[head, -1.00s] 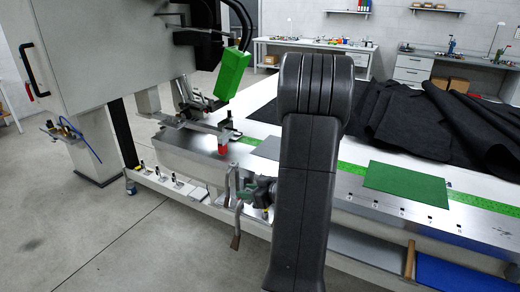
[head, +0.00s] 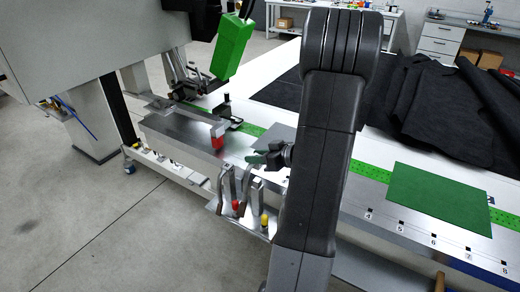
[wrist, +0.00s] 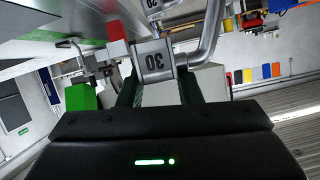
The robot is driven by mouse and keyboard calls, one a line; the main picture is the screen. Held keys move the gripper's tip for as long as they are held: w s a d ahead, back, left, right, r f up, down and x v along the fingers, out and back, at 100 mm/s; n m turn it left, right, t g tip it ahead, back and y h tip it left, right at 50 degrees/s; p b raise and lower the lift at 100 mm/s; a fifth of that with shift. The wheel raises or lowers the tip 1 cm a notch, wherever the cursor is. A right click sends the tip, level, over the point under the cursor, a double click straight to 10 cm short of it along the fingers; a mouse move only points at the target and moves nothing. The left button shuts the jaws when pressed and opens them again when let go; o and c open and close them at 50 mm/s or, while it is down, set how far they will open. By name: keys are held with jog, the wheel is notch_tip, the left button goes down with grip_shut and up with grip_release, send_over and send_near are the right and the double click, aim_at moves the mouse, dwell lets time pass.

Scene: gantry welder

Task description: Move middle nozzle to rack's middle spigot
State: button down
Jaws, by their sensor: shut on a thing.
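In the head view my gripper (head: 262,159) has green fingers and is at the table's front edge, left of my dark arm link. Bent metal tubes (head: 226,186) stand just below and left of it, over a small pale rack (head: 228,214). A red cap and a yellow cap (head: 264,219) show there. Which tube is held, and which spigots are free, I cannot tell.
A green plate (head: 440,196) lies at right. The floor at front left is clear.

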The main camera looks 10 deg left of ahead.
aim_at(258, 180)
jog(key=shift+s+f+b, duration=0.2)
jog(key=shift+f+b, duration=0.25)
jog(key=shift+b, duration=0.05)
notch_tip(258, 180, down, 4)
jog(key=b, duration=0.4)
jog(key=shift+w+r+p, duration=0.1)
jog(key=shift+p, duration=0.5)
dwell(0.8)
jog(key=shift+f+b, duration=0.3)
jog(key=shift+f, duration=0.15)
dwell(0.4)
jog(key=shift+d+f, duration=0.1)
jog(key=shift+f, duration=0.4)
jog(key=shift+f+b, duration=0.1)
jog(key=shift+b, duration=0.2)
jog(key=shift+f+b, duration=0.6)
jog(key=shift+f, duration=0.35)
